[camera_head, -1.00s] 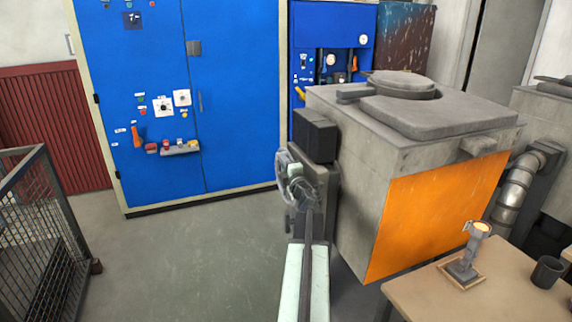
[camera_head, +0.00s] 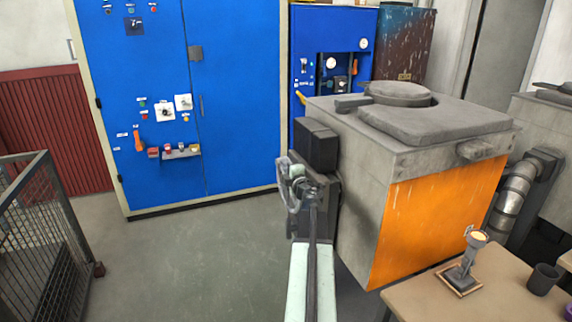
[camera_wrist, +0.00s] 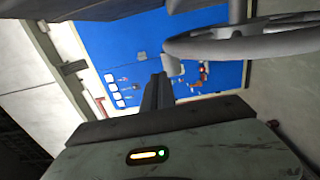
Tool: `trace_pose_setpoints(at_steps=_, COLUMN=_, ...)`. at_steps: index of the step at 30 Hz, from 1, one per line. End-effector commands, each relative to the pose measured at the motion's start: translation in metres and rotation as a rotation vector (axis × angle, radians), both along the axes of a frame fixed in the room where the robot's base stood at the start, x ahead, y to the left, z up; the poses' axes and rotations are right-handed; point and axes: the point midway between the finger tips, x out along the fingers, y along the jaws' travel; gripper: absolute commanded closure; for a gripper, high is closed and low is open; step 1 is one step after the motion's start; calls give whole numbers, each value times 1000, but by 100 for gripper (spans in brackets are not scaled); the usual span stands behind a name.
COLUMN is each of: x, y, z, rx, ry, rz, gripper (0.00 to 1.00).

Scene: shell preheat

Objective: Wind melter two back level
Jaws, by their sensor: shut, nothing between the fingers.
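The nearest melter (camera_head: 362,205) is a grey box with an orange front panel and a lidded top. Its body looks close to level, but I cannot be sure. A pale grey handwheel (camera_head: 291,206) is at its left side, partly hidden by my arm. In the wrist view the handwheel rim (camera_wrist: 235,47) crosses the upper right, with a light handle (camera_wrist: 173,65) near its left end. My gripper (camera_head: 305,183) is in front of the wheel. Its dark fingers (camera_wrist: 158,88) are shut and empty close by the handle. I cannot tell whether they touch.
A second melter (camera_head: 548,118) stands at the right edge. A table (camera_head: 415,300) with a small stand (camera_head: 466,272) and dark cup (camera_head: 543,279) is at front right. A mesh fence (camera_head: 40,225) is at left. A blue control cabinet (camera_head: 240,100) stands behind open floor.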

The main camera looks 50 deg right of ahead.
Motion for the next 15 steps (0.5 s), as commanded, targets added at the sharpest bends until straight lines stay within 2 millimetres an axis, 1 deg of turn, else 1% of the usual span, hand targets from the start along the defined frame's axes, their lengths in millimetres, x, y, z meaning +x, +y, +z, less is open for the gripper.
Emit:
trace_pose_setpoints(at_steps=1, x=-10, y=10, z=8, rx=0, ry=0, rz=0, gripper=100)
trace_pose_setpoints(at_steps=2, x=-16, y=15, z=10, rx=0, ry=0, rz=-1, gripper=100)
trace_pose_setpoints(at_steps=3, x=-27, y=21, z=13, rx=0, ry=0, rz=-1, gripper=100)
trace_pose_setpoints(at_steps=9, x=-68, y=46, z=26, rx=0, ry=-1, rz=-2, gripper=100)
trace_pose_setpoints(at_steps=12, x=-81, y=53, z=29, rx=-1, ry=-1, rz=-1, gripper=100)
trace_pose_setpoints(at_steps=15, x=-88, y=57, z=31, rx=-1, ry=-1, rz=0, gripper=100)
